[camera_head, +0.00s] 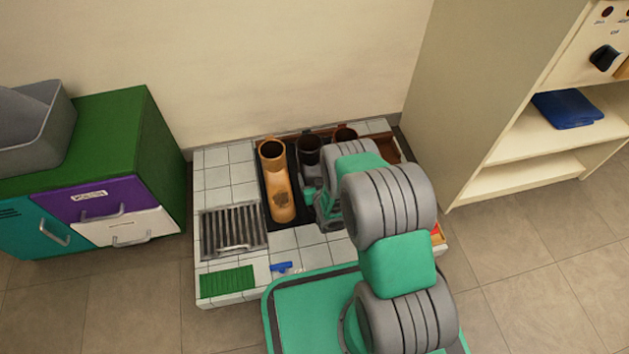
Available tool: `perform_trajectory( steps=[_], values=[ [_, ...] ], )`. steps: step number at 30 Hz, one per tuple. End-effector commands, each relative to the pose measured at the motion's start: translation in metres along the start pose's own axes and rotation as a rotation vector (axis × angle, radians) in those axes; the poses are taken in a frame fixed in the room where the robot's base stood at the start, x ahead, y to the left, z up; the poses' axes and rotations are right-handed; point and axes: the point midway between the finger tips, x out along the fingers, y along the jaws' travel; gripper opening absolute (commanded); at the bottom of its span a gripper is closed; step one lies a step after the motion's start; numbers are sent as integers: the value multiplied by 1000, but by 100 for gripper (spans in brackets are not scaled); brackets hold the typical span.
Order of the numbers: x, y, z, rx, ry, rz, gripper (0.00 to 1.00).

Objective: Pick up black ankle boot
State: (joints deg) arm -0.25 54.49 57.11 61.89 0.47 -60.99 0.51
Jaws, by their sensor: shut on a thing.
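The fingertips cannot be seen clearly. I cannot tell whether the boot is lifted off the tray.
A metal grate (233,231), green brush mat (227,282) and blue item (286,267) lie nearer. Cabinets flank the platform (213,178).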

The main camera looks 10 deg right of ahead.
Motion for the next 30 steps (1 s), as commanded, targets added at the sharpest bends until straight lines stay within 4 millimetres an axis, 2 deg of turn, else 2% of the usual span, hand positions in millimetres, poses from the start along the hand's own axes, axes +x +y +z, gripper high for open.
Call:
perform_trajectory(
  steps=[1,11,20,25,27,30],
  values=[
    [0,0,0,0,0,0,31],
    [1,0,-2,0,4,0,5],
    [-1,0,-6,0,4,0,5],
    [-9,0,-27,0,6,0,5],
    [-15,0,-40,0,6,0,5],
    [-42,-4,-53,-1,2,-2,5]
  ],
)
